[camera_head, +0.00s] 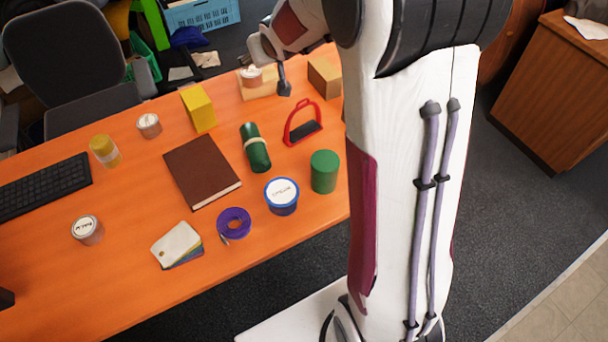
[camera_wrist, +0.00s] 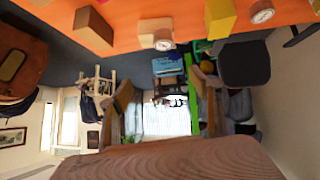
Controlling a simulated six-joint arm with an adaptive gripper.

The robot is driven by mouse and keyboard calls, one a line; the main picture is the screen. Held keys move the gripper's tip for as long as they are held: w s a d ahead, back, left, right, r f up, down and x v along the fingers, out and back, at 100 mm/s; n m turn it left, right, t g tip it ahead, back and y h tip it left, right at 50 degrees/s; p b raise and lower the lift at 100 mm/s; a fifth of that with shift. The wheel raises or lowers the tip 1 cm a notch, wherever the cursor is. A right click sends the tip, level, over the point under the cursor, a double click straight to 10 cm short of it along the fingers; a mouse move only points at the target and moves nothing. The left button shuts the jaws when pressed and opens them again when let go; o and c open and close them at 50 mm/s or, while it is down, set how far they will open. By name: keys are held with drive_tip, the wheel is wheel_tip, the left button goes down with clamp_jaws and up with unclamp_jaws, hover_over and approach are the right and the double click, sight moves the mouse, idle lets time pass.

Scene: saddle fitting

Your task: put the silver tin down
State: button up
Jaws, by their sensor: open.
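A small silver tin with a pale lid (camera_head: 251,77) stands upright on a light wooden board (camera_head: 268,93) at the table's far edge. It also shows near the top of the wrist view (camera_wrist: 162,43). My gripper (camera_head: 284,90) is just right of this tin in the head view, apart from it and empty. In the wrist view my open gripper (camera_wrist: 165,100) has a wide gap between its fingers, with only the room beyond showing there. Two similar tins stand on the table, one near the middle (camera_head: 149,126) and one at the left front (camera_head: 87,231).
A brown book (camera_head: 201,171), green cylinder (camera_head: 324,172) and blue-rimmed tub (camera_head: 281,197) are further forward. Bare table (camera_head: 50,285) shows at the left front.

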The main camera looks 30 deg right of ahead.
drive_tip(key=s+a+r+g, duration=0.1)
drive_tip(key=s+a+r, duration=0.25)
drive_tip(key=s, duration=0.55)
drive_tip(key=s+a+r+g, duration=0.15)
drive_tip(key=s+r, duration=0.25)
drive_tip(key=s, duration=0.5)
drive_tip(key=s+a+f+y, duration=0.1)
drive_tip(key=s+a, duration=0.2)
drive_tip(key=s, duration=0.7)
drive_tip(key=s+a+f+g, duration=0.1)
drive_tip(key=s+a, duration=0.2)
drive_tip(key=s, duration=0.6)
drive_tip(key=shift+s+a+n+y, duration=0.15)
drive_tip(key=shift+s+n+y, duration=0.15)
drive_tip(key=shift+s+y, duration=0.1)
drive_tip(key=shift+c, duration=0.3)
